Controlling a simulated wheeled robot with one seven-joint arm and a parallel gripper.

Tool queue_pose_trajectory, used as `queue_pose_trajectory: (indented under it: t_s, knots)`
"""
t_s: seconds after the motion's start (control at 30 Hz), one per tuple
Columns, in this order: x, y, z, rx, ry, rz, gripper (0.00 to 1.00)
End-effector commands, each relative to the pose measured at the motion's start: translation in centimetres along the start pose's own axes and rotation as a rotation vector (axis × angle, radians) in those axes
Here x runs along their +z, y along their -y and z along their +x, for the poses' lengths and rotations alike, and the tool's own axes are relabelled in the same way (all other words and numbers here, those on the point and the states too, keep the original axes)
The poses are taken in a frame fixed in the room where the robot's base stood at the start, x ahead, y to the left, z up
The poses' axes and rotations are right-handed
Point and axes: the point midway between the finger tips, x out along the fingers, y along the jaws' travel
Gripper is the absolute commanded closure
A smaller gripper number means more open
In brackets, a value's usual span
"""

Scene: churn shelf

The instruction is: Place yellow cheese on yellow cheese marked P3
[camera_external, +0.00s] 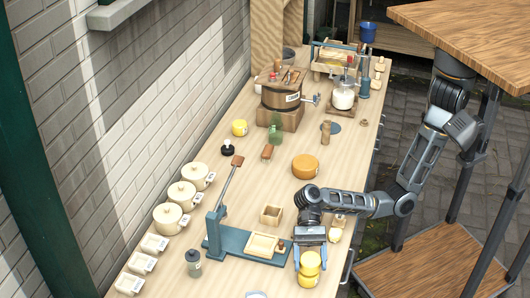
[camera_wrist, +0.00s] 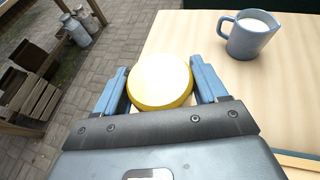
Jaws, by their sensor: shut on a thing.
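My gripper (camera_external: 310,261) points down near the table's front edge, its blue fingers on either side of a yellow cheese (camera_external: 311,258). In the wrist view my gripper (camera_wrist: 160,90) is shut on this round cheese (camera_wrist: 160,80), which has a pale top and yellow side. A second yellow cheese (camera_external: 308,281) shows directly below the held one in the external view. The two look touching or nearly so; I cannot tell if the upper one rests on it. The lower cheese is hidden in the wrist view, and I cannot read a P3 mark.
A blue-grey lever press (camera_external: 226,236) with a pale square tray (camera_external: 264,245) stands left of my gripper. A wooden box (camera_external: 271,215) and an orange cheese wheel (camera_external: 305,167) lie farther back. Another yellow cheese (camera_external: 239,128) sits far left. A blue jug (camera_wrist: 250,36) stands right in the wrist view.

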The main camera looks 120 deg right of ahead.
Motion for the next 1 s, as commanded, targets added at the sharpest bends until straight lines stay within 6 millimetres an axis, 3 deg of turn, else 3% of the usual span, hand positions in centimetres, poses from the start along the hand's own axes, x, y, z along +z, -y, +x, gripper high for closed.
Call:
queue_pose_trajectory:
  t_s: [0.1, 0.43, 0.47, 0.5, 0.73, 1.0]
  knots:
    - [-0.95, 0.01, 0.41, 0.0, 0.002, 0.0, 0.64]
    - [-1.14, 0.03, 0.45, -0.001, 0.002, 0.0, 0.64]
    - [-1.23, 0.03, 0.49, -0.001, 0.001, 0.0, 0.28]
    - [-1.23, 0.03, 0.49, -0.001, 0.002, -0.001, 0.24]
    - [-1.22, 0.03, 0.48, -0.001, 0.001, 0.0, 0.03]
    - [-1.07, 0.04, 0.42, -0.001, 0.002, -0.001, 0.03]
